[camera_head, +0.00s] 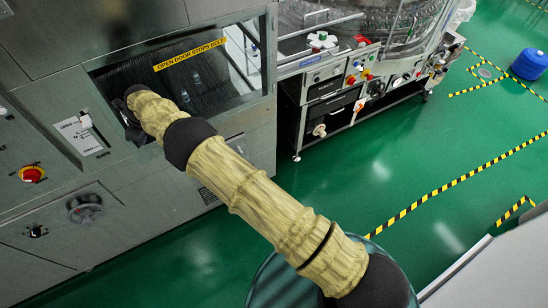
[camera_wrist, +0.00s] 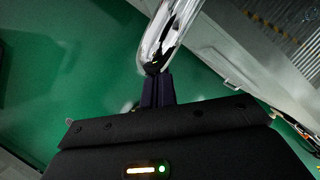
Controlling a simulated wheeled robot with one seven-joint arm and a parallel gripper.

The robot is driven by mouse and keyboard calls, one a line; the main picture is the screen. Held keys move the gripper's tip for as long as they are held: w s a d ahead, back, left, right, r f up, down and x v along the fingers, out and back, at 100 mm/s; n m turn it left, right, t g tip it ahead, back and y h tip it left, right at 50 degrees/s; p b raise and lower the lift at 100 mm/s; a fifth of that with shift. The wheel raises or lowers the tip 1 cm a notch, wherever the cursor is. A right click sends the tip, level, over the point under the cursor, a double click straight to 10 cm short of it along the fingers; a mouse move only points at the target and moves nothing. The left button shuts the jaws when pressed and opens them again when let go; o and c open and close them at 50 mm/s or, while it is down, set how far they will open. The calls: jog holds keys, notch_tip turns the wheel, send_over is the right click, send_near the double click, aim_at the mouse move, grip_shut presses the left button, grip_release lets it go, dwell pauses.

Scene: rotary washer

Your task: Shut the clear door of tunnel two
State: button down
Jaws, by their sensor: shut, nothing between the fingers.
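A label plate with a switch (camera_head: 82,134), a red knob (camera_head: 32,174) and a round dial (camera_head: 85,208) are on the machine front left of my arm. A control unit (camera_head: 340,85) stands to the right. Green floor (camera_head: 400,150) is clear beyond.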

jog(key=shift+w+a, duration=0.1)
jog(key=shift+a, duration=0.15)
jog(key=shift+w, duration=0.1)
jog(key=shift+d, duration=0.1)
jog(key=s+d+r+b, duration=0.3)
jog(key=s+d+r, duration=0.2)
jog(key=r, duration=0.4)
jog(key=shift+s+r+b, duration=0.15)
jog(key=shift+s+b, duration=0.2)
jog(key=shift+s, duration=0.25)
dwell(0.6)
